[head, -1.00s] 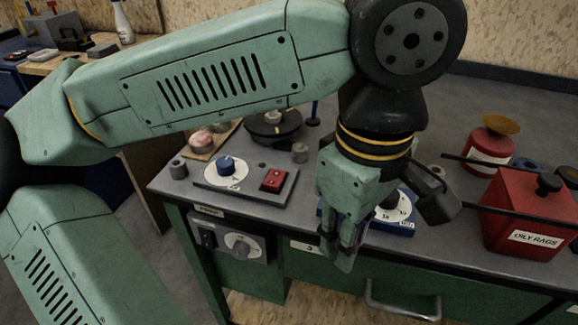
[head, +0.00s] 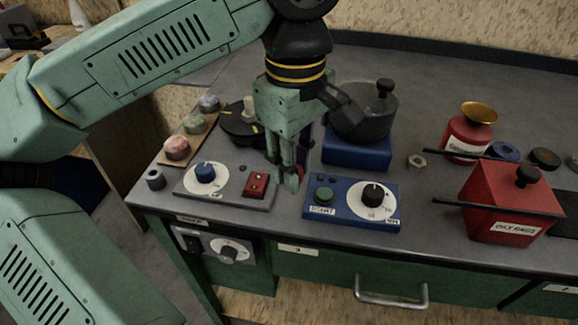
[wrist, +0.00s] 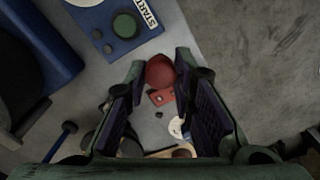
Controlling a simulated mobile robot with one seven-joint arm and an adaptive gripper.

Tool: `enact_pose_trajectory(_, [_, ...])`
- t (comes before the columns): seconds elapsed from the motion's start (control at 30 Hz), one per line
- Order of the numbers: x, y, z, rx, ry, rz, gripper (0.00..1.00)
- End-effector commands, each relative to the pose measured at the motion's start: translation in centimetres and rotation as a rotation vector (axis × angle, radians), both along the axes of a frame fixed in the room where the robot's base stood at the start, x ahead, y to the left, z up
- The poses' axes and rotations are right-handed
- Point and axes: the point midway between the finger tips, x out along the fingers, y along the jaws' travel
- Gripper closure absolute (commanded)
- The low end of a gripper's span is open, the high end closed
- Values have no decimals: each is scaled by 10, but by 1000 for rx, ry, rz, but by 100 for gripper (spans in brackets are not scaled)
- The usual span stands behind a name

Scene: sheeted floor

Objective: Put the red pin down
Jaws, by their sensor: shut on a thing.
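My gripper (head: 285,178) is shut on the red pin and hangs above the bench, near the gap between the grey dial box and the blue START box. In the wrist view the pin's rounded red end (wrist: 160,71) shows between the fingertips of my gripper (wrist: 158,80). In the head view the fingers hide most of the pin, with only a little red beside them. I cannot tell how far the pin is above the bench top.
The grey box (head: 228,193) with a blue dial and red switch (head: 257,183) is left of the gripper. The blue START box (head: 350,208) is right. Behind stand a dark pot (head: 362,118) and a black round plate (head: 240,128). A red OILY RAGS bin (head: 500,208) stands right.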

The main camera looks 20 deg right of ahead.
Motion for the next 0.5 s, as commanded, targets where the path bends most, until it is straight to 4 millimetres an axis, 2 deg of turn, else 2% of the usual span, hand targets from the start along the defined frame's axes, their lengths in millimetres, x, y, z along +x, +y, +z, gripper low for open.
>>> enact_pose_trajectory(0.17, [18,1,0,-1,2,3,100])
enact_pose_trajectory(0.33, [16,1,-28,1,2,-1,100])
enact_pose_trajectory(0.5, [16,1,-37,0,0,-1,100])
